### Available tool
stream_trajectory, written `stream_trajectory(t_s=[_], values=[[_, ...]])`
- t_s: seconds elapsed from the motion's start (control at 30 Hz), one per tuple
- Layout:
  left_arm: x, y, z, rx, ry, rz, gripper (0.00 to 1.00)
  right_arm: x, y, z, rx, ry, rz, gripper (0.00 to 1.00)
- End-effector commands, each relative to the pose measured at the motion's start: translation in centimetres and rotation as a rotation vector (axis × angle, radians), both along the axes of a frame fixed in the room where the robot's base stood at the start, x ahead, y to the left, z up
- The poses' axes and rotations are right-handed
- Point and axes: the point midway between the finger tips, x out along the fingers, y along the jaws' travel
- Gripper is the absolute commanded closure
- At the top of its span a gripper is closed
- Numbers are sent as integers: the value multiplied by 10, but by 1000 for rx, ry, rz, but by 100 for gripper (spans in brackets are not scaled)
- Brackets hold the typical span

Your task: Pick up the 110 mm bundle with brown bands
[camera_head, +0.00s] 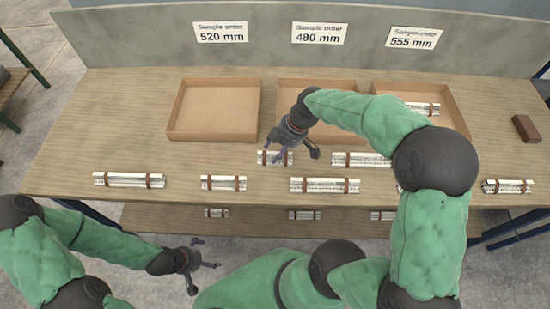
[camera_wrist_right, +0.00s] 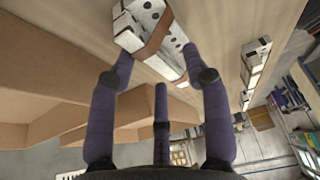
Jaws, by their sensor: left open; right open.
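A short silvery-white bundle with brown bands (camera_head: 274,158) lies on the table, partly covered by my right gripper. My right gripper (camera_head: 280,152) is open at this bundle. In the right wrist view the fingers (camera_wrist_right: 158,62) stand apart, with a perforated white bundle and its brown band (camera_wrist_right: 153,38) by the tips; I cannot tell whether they touch it. Similar brown-banded bundles lie nearby: one short (camera_head: 223,183), and longer ones (camera_head: 128,180), (camera_head: 324,185) and (camera_head: 358,159). No length marking is readable on them. My left gripper (camera_head: 205,253) is open and empty, in front of the table.
Three cardboard trays stand at the back: left (camera_head: 213,132), empty, middle (camera_head: 318,84), and right (camera_head: 455,120), holding a bundle (camera_head: 422,108). Sample order signs read 520, 480 and 555 mm. A brown block (camera_head: 526,128) lies at right. More bundles (camera_head: 304,215) lie on a lower shelf.

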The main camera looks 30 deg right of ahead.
Motion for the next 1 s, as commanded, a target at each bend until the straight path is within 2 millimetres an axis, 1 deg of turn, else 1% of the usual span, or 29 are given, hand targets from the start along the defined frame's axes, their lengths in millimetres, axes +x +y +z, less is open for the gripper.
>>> stream_trajectory(t_s=[0.97,1.0], values=[[0,0,-6,0,0,0,0,0,0,-5,0,0,0,51],[0,0,-6,0,0,0,0,0,0,-5,0,0,0,54]])
